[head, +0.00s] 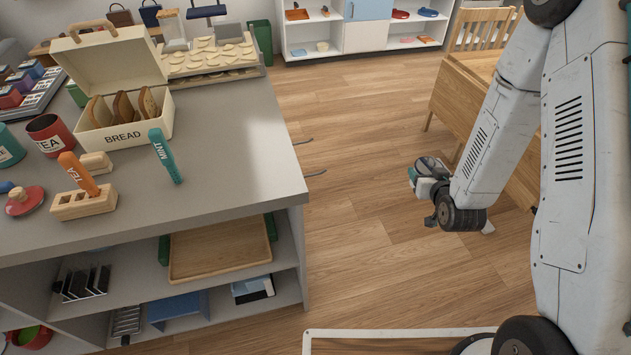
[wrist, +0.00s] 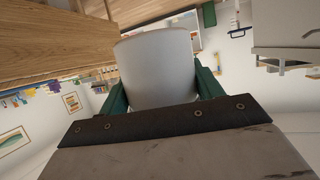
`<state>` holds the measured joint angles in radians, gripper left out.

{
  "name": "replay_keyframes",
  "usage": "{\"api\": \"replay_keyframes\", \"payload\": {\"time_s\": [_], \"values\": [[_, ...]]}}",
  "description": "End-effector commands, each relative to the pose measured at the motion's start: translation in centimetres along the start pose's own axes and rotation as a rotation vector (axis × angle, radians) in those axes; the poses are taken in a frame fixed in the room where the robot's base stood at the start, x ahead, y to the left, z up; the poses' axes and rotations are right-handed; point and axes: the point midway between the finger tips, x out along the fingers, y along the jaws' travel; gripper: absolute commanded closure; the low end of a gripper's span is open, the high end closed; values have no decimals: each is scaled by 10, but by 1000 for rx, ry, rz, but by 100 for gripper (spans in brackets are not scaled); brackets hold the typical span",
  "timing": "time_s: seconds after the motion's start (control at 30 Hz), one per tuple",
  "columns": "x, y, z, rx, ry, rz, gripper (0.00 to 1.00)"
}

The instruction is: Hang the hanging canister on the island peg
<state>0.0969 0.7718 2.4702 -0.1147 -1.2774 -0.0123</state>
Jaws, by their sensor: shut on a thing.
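My gripper (head: 424,182) is out over the floor, right of the grey island counter. In the wrist view its green fingers are shut on both sides of a pale grey-white, rounded canister (wrist: 158,70). In the head view the canister is small and partly hidden by my wrist, with a dark, shiny part at its top.
The island counter (head: 235,190) carries a bread box (head: 125,120), a tea tin (head: 50,135) and a teal mint piece (head: 163,156). A wooden table (head: 470,95) stands behind and beside my arm. The floor between island and gripper is clear.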

Motion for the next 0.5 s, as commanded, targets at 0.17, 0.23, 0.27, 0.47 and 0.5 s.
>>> {"api": "replay_keyframes", "payload": {"time_s": [0.17, 0.23, 0.27, 0.47, 0.5], "values": [[28, -67, 6, -52, 0, -126, 59], [38, -99, 10, -75, 0, -183, 59], [42, -112, 12, -85, 0, -206, 59], [55, -182, 23, -134, 0, -323, 59], [56, -190, 25, -140, 0, -337, 59]]}}
